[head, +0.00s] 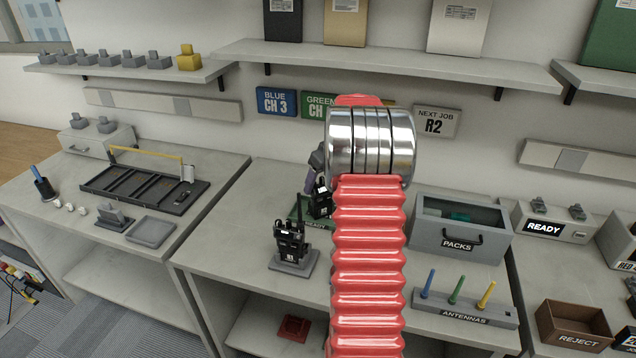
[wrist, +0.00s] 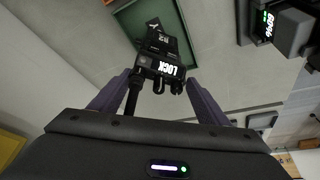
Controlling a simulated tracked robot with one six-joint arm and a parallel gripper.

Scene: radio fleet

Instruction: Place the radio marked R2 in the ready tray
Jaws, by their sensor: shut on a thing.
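A black radio (head: 321,201) is between the purple fingers of my gripper (head: 316,164), partly hidden behind my red arm. In the wrist view my gripper (wrist: 160,84) is shut on this radio (wrist: 163,52), whose face reads R2 and whose screen reads LOCK. The green ready tray (head: 299,213) is right at the radio, on the middle bench. In the wrist view the green tray (wrist: 128,22) lies behind the radio. I cannot tell whether the radio touches the tray floor.
Another black radio (head: 290,240), seemingly marked R1, stands on a grey base just in front of the tray. A grey PACKS box (head: 459,228) and an ANTENNAS stand (head: 465,308) are to the right. The bench left of the tray is clear.

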